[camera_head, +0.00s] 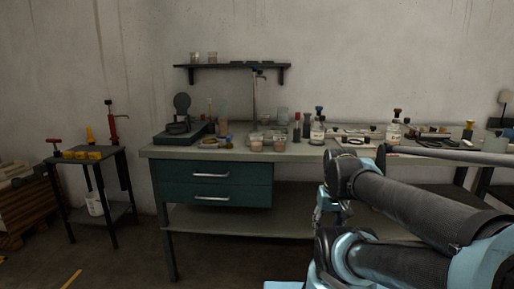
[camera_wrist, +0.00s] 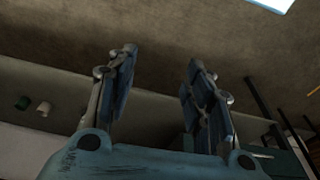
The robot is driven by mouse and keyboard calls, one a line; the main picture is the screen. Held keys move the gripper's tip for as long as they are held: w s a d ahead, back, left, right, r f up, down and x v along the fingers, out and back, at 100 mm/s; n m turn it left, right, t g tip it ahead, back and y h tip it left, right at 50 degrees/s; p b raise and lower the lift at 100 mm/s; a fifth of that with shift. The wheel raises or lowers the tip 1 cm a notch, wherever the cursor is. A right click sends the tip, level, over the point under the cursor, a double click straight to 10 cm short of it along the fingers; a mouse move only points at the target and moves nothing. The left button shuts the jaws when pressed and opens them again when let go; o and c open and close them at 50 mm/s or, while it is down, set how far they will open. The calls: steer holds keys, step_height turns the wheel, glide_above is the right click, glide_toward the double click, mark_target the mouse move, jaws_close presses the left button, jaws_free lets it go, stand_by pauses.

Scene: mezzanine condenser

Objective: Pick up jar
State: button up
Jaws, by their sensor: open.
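Several jars and bottles stand on the workbench in the head view. Two small glass jars with pinkish-brown contents, a left one (camera_head: 256,145) and a right one (camera_head: 280,144), stand near its front edge. A labelled bottle with a dark blue cap (camera_head: 317,132) stands to their right, and another labelled bottle (camera_head: 394,132) stands farther right. I cannot tell which one is the task's jar. My gripper (camera_wrist: 161,58) is open and empty in the wrist view, its two fingers apart. No jar lies between them. In the head view my arm hides part of the bench's right side.
The workbench (camera_head: 220,155) has teal drawers (camera_head: 212,184) and a lower shelf. A wall shelf (camera_head: 231,67) hangs above it. A small side table (camera_head: 95,158) with tools stands at left. Dark and grey equipment (camera_head: 185,132) occupies the bench's left end. Floor shows between the tables.

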steer(key=shift+o, duration=0.9)
steer(key=w+a+r, duration=0.3)
steer(key=w+r, duration=0.6)
steer(key=r, duration=0.2)
steer(key=shift+w+a+r+n+t, duration=0.25)
steer(key=shift+a+r+n+t, duration=0.05)
steer(key=shift+a+n, duration=0.1)
step_height(320, 180, up, 20)
steer(key=n+t+y, duration=0.1)
steer(key=n, duration=0.1)
glide_above(257, 141)
steer(key=s+d, duration=0.2)
steer(key=s, duration=0.1)
steer(key=x, duration=1.1)
steer(key=shift+w+a, duration=0.15)
steer(key=shift+a, duration=0.2)
steer(key=shift+x, duration=2.85)
steer(key=shift+a, duration=0.1)
steer(key=c, duration=1.2)
